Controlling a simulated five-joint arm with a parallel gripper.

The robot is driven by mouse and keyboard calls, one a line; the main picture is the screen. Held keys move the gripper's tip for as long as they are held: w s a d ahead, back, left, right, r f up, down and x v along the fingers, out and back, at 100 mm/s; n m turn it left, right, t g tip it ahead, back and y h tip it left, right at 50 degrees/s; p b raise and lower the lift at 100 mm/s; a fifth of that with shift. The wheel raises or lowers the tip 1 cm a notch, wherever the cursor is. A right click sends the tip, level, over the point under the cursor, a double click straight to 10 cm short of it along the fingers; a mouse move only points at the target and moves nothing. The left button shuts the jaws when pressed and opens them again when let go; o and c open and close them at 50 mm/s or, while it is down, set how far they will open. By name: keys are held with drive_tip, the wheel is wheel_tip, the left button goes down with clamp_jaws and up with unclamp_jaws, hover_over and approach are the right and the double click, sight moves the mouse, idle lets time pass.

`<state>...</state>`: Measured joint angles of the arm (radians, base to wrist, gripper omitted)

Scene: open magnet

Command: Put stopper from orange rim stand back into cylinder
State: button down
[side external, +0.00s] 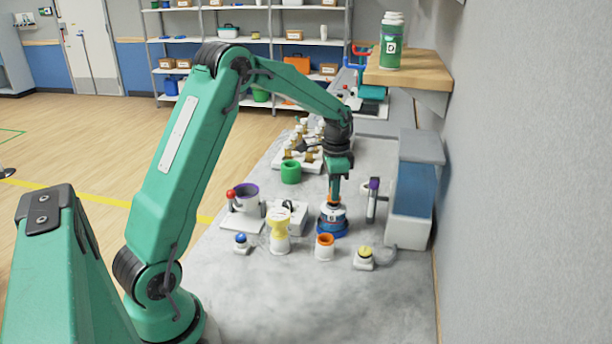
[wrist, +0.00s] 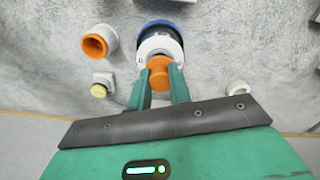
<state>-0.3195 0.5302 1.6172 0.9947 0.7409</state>
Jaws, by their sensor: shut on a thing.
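My gripper (wrist: 160,90) is shut on an orange stopper (wrist: 158,74), whose knob shows between the fingertips in the wrist view. The stopper is over the white top of the blue-and-white cylinder (wrist: 160,46); I cannot tell how far it sits inside.
A yellow-topped piece (side external: 364,257), a pale yellow funnel-like cup (side external: 279,232) and a blue-knobbed piece (side external: 241,243) stand nearby. A blue-fronted box (side external: 413,195) stands at right by the wall. The front counter is clear.

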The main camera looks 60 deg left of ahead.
drive_tip(key=shift+f, duration=0.6)
drive_tip(key=shift+f, duration=0.2)
drive_tip(key=c, duration=1.3)
unclamp_jaws()
drive_tip(key=shift+r, duration=0.15)
wheel_tip(320, 180, up, 12)
drive_tip(key=shift+s+d+r, duration=0.1)
drive_tip(key=shift+r, duration=0.05)
